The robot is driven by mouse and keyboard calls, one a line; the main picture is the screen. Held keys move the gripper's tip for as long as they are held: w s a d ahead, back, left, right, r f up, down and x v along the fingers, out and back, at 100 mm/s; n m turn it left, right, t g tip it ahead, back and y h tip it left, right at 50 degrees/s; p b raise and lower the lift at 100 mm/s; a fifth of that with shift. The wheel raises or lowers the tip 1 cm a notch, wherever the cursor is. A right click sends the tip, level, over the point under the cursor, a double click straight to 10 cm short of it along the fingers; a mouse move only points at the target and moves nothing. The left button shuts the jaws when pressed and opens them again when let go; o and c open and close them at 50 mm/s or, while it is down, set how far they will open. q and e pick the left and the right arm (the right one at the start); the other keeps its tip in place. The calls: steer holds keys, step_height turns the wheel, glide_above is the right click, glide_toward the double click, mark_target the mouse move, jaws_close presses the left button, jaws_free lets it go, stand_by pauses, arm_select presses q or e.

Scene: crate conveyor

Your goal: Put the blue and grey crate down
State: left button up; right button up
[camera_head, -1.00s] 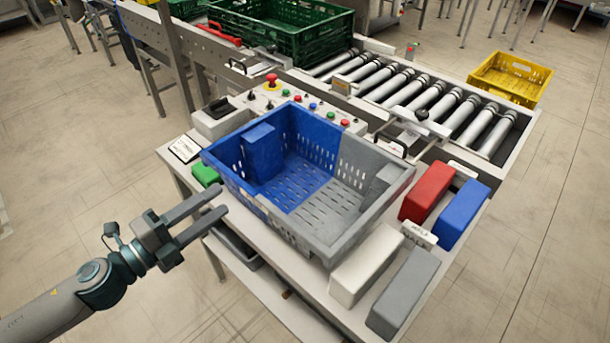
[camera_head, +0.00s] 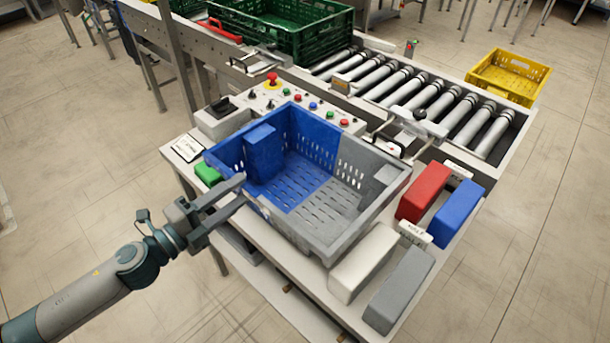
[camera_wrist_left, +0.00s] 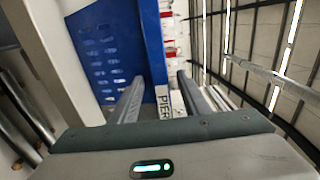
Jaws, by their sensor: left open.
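The blue and grey crate (camera_head: 300,232) stands level at the white worktable, blue on the left half and grey on the right. A blue block (camera_head: 263,155) is in its blue corner and a grey block (camera_head: 378,185) is at its grey end. My left gripper (camera_head: 243,190) is open at the crate's near left wall. In the left wrist view the blue wall (camera_wrist_left: 110,55) reaches the space between my open fingers (camera_wrist_left: 158,78). I cannot tell whether they touch it. My right gripper is out of view.
White (camera_head: 362,262), grey (camera_head: 398,290), red (camera_head: 423,192) and blue (camera_head: 458,212) blocks lie right of the crate. A green block (camera_head: 207,173) lies left. A button panel (camera_head: 300,100) and roller conveyor (camera_head: 400,85) are behind. A green crate (camera_head: 325,38) and yellow crate (camera_head: 535,92) stand farther back.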

arm_select(q)
jaws_close()
steer(key=shift+r, duration=0.25)
step_height(320, 180, up, 10)
steer(key=shift+f, duration=0.15)
stand_by(0.8)
stand_by(0.7)
